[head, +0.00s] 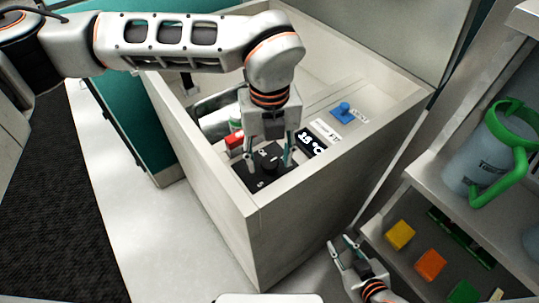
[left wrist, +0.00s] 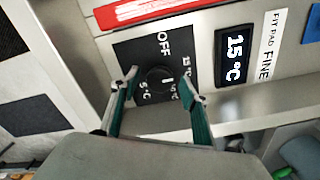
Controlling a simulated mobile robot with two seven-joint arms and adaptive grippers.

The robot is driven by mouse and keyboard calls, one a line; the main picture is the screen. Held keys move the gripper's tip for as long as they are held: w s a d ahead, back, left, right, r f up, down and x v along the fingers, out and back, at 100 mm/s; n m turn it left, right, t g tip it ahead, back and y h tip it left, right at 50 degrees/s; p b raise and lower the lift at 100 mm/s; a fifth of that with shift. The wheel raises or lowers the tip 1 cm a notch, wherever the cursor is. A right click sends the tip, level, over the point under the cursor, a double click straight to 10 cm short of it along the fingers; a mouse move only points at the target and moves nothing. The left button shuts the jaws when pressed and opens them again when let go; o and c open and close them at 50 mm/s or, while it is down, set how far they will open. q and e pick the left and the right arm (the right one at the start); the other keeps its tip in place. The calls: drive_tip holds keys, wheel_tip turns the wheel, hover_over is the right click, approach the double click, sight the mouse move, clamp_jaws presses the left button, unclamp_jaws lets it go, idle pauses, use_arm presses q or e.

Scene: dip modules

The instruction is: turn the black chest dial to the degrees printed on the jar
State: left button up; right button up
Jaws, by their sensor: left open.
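The black dial (head: 267,157) sits on a black plate (left wrist: 125,55) at the chest's (head: 222,200) corner. In the left wrist view the round dial (left wrist: 158,80) has a pale pointer mark, with OFF and °C marks around it. The display (head: 312,142) beside it reads 15 °C, also in the wrist view (left wrist: 235,57). My left gripper (head: 268,160) is open, its fingers on either side of the dial; contact is unclear. It also shows in the wrist view (left wrist: 160,77). My right gripper (head: 345,249) is open and empty, low by the shelf. I cannot read degrees on any jar.
A blue knob (head: 343,108) stands on the chest rim. A red piece (head: 234,141) lies beside the dial plate. The right shelf holds a clear jug (head: 476,160) with green handle, a yellow block (head: 400,235) and an orange block (head: 429,264).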

use_arm(q)
drive_tip(key=c, duration=1.1)
